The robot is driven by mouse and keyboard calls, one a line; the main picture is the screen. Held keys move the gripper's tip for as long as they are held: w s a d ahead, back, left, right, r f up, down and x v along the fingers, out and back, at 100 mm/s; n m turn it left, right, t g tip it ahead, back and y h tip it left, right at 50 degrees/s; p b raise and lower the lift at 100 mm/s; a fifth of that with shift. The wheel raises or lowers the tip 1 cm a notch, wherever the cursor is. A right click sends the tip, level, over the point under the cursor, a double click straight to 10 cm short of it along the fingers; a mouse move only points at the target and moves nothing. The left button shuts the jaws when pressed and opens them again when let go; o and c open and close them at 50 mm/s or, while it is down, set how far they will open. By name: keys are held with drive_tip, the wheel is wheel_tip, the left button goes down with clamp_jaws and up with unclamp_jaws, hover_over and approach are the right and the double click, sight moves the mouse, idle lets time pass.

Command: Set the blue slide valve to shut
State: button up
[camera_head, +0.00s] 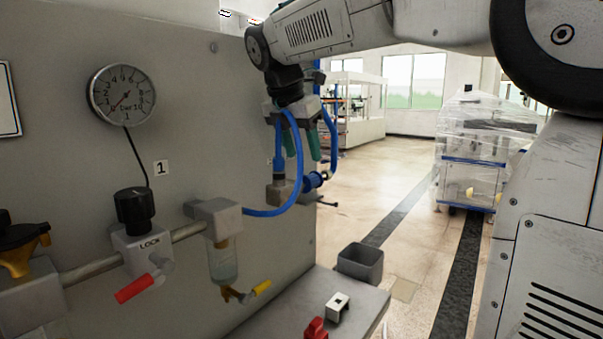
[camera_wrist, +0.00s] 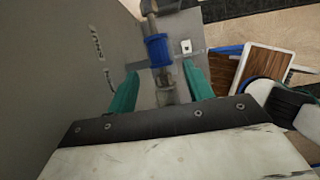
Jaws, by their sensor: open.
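The blue slide valve (camera_head: 316,180) sits on a short metal pipe fitting at the panel's far edge in the head view. In the wrist view its blue sleeve (camera_wrist: 157,50) lies just beyond my fingertips, roughly in line with the space between them. My gripper (camera_head: 303,152) points down, with its teal fingers apart and empty, above the valve. In the wrist view my gripper (camera_wrist: 161,78) has one finger on each side of the fitting. No contact with the valve shows.
A blue hose (camera_head: 272,212) loops from the regulator line up beside my gripper. The grey panel (camera_head: 205,110) stands close on the left, with a pressure gauge (camera_head: 122,95) and a red-handled valve (camera_head: 136,288). A grey bin (camera_head: 360,263) stands below. Open floor lies to the right.

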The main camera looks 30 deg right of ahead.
sight(308, 176)
drive_tip(key=shift+w+d+f, duration=0.2)
drive_tip(key=shift+f, duration=0.15)
drive_tip(key=x, duration=0.6)
drive_tip(key=shift+d+f, duration=0.15)
drive_tip(key=shift+f, duration=0.2)
